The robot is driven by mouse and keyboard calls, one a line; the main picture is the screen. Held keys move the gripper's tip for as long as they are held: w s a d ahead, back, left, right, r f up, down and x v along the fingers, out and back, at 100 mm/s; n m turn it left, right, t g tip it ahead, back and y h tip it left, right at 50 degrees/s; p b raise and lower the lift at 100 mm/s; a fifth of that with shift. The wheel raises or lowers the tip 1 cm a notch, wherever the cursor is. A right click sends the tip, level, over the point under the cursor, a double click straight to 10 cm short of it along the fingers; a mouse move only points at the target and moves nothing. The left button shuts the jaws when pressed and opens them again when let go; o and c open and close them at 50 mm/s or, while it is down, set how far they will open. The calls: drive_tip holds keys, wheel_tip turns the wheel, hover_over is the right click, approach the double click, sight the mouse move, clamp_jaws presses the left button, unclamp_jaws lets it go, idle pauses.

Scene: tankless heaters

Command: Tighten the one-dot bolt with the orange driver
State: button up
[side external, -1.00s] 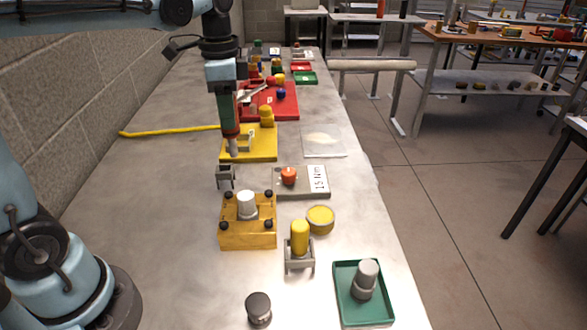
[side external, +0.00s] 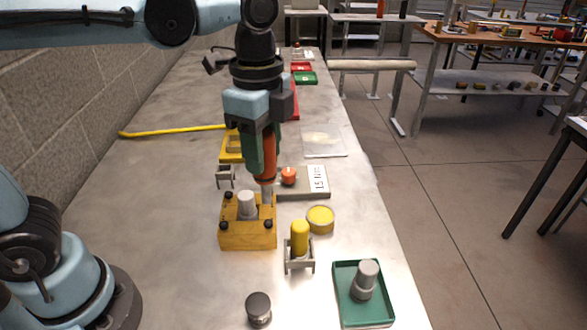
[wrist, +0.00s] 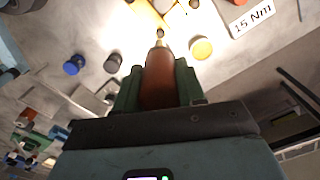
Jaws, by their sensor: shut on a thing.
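My gripper (side external: 263,168) is shut on the orange driver (side external: 268,145), which points down. In the wrist view the green fingers grip both sides of the driver (wrist: 158,80). The yellow block (side external: 248,238) has dark bolts at its corners and a light grey cylinder (side external: 246,204) in its middle. The driver's grey tip is at the block's back right corner and hides the bolt there; I cannot tell whether it touches it. The front left bolt (side external: 224,226) and front right bolt (side external: 269,225) show. Dot marks are too small to read.
A plate marked 15 Nm (side external: 317,180) with an orange-red knob lies behind right. A yellow driver (side external: 299,238) stands in a grey holder beside the block, near a round yellow container (side external: 320,219). An empty grey holder (side external: 225,177) is behind left. A green tray (side external: 340,290) is front right.

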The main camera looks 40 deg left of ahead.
sight(265, 177)
drive_tip(key=shift+f, duration=2.25)
drive_tip(key=shift+f, duration=0.55)
idle(1.3)
drive_tip(key=shift+r, duration=3.5)
